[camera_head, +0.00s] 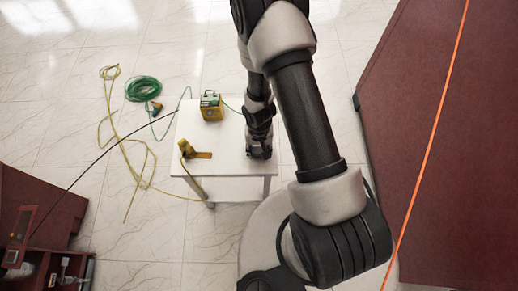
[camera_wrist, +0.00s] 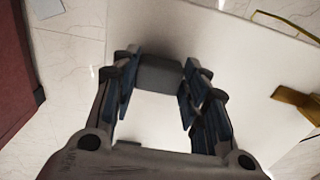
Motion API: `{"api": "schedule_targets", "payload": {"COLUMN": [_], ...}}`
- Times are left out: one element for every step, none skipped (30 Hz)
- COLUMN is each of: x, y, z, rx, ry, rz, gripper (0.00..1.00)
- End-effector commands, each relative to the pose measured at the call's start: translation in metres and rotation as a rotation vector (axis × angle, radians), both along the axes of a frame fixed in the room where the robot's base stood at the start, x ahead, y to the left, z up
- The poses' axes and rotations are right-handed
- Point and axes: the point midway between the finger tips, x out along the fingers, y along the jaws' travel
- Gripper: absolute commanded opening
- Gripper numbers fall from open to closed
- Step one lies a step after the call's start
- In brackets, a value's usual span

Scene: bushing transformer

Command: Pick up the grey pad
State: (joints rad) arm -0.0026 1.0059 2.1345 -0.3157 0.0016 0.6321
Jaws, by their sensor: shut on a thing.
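The grey pad (camera_wrist: 160,73) shows in the wrist view between the fingertips of my gripper (camera_wrist: 160,82). My gripper is shut on it, with one finger against each side. In the head view my gripper (camera_head: 260,150) is low over the right part of the white table (camera_head: 230,188). The pad is hidden there behind my gripper and arm. I cannot tell whether the pad touches the table top.
A yellow-green device (camera_head: 211,106) stands at the table's back edge. A yellow tool (camera_head: 188,148) lies on the left part, with a cable running off the table. Green and yellow cables (camera_head: 143,89) lie on the floor to the left. A dark red cabinet (camera_head: 450,150) stands to the right.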

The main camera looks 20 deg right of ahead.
Motion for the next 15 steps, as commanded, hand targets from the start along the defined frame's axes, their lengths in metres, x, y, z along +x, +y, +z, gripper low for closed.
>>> {"api": "schedule_targets", "payload": {"x": [0.0,0.0,0.0,0.0,0.0,0.0,0.0,0.0,0.0,0.0,0.0,0.0,0.0,0.0,0.0], "y": [0.0,0.0,0.0,0.0,0.0,0.0,0.0,0.0,0.0,0.0,0.0,0.0,0.0,0.0,0.0], "z": [0.007,0.01,0.014,0.018,0.022,0.028,0.032,0.038,0.045,0.05,0.056,0.064,0.07,0.076,0.085], "rx": [0.0,0.0,0.0,0.0,0.0,0.0,0.0,0.0,0.0,0.0,0.0,0.0,0.0,0.0,0.0], "ry": [0.0,0.0,0.0,0.0,0.0,-0.001,-0.001,-0.001,-0.001,-0.001,-0.001,-0.001,-0.001,-0.001,-0.001], "rz": [0.0,0.0,0.0,0.0,0.0,0.0,0.0,-0.001,-0.001,0.0,0.0,0.0,0.0,-0.001,-0.001], "gripper": [0.22,0.22,0.22,0.22,0.22,0.22,0.22,0.22,0.22,0.22,0.22,0.22,0.22,0.22,0.22]}}
